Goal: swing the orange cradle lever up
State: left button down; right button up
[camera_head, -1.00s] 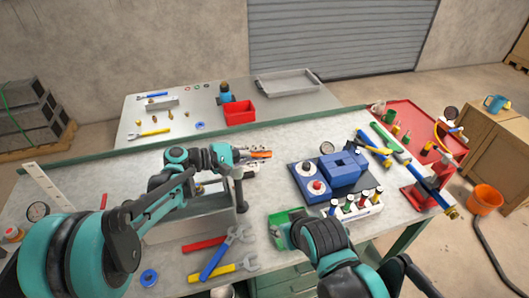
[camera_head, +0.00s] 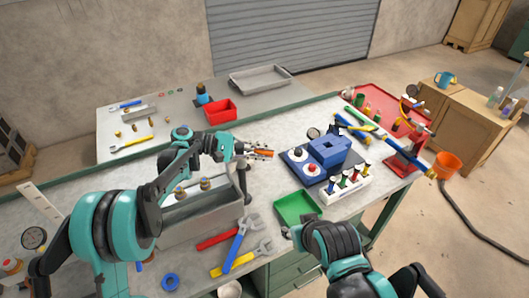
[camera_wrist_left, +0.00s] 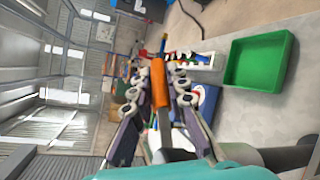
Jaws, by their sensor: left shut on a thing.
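The orange cradle lever (camera_head: 263,154) shows as a short orange bar beside the grey metal trough (camera_head: 205,226) on the workbench. My left gripper (camera_head: 258,152) is shut on it, with fingers on both sides. In the left wrist view the orange lever (camera_wrist_left: 158,84) stands between the two fingers of the left gripper (camera_wrist_left: 165,92), with a grey shank below the orange part. A dark upright post (camera_head: 243,182) stands under the gripper at the trough's end. The lever's pivot is hidden.
A green tray (camera_head: 297,208) lies near my right arm. A blue fixture (camera_head: 330,152) and a white rack (camera_head: 345,184) with coloured pegs stand right of the lever. Red, blue and yellow wrenches (camera_head: 236,249) lie in front of the trough.

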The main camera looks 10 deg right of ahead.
pick_arm(q)
jog(key=shift+f, duration=0.1)
jog(key=c, duration=1.5)
grip_release()
jog(key=shift+a, duration=0.1)
jog(key=shift+a, duration=0.1)
jog(key=v, duration=1.1)
jog(key=shift+w+a, duration=0.1)
jog(key=shift+a, duration=0.3)
